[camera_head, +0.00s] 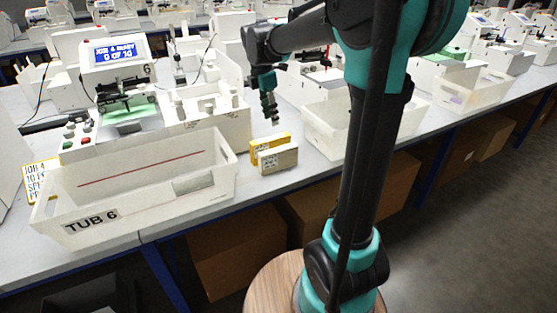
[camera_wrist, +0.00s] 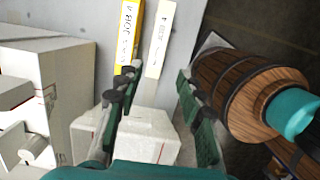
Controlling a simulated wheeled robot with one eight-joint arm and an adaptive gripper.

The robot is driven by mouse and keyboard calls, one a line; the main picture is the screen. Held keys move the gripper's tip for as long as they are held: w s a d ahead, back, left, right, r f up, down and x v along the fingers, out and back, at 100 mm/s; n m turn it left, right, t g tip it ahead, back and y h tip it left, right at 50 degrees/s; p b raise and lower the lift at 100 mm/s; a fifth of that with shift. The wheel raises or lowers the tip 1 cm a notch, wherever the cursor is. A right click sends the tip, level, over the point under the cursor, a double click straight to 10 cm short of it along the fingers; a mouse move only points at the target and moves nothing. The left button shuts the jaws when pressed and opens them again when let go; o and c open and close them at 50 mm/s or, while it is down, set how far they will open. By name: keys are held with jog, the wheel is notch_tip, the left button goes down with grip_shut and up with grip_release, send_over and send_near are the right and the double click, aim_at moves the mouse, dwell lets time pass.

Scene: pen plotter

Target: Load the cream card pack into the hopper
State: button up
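The cream card pack (camera_head: 279,159) stands on the grey table just right of the tub, close in front of a yellow pack (camera_head: 270,142). In the wrist view, the cream pack (camera_wrist: 160,38) is seen from above, beside the yellow pack (camera_wrist: 128,38). My gripper (camera_head: 270,107) hangs above and behind the packs in the head view. It also shows in the wrist view (camera_wrist: 153,84), with its fingers spread and nothing between them; both packs lie beyond the fingertips. The white plotter machine (camera_head: 112,102) stands behind the tub; I cannot tell which part is the hopper.
A white tub (camera_head: 150,205) labelled TUB 6 fills the table front at left. The plotter's display (camera_head: 115,53) reads "0 OF 10", with a partly unclear line above. Another pale tub (camera_head: 330,130) is right of the packs. Some clear table lies around the packs.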

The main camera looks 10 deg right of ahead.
send_near(278, 149)
jog(key=f, duration=0.5)
jog(key=shift+s+d+f, duration=0.1)
jog(key=shift+s+d, duration=0.1)
jog(key=shift+d, duration=0.05)
jog(key=f, duration=0.2)
jog(key=d+f, duration=0.1)
jog(key=shift+w+f, duration=0.35)
jog(key=shift+f, duration=0.05)
jog(key=shift+d+f, duration=0.15)
jog(key=shift+f, duration=0.5)
grip_shut()
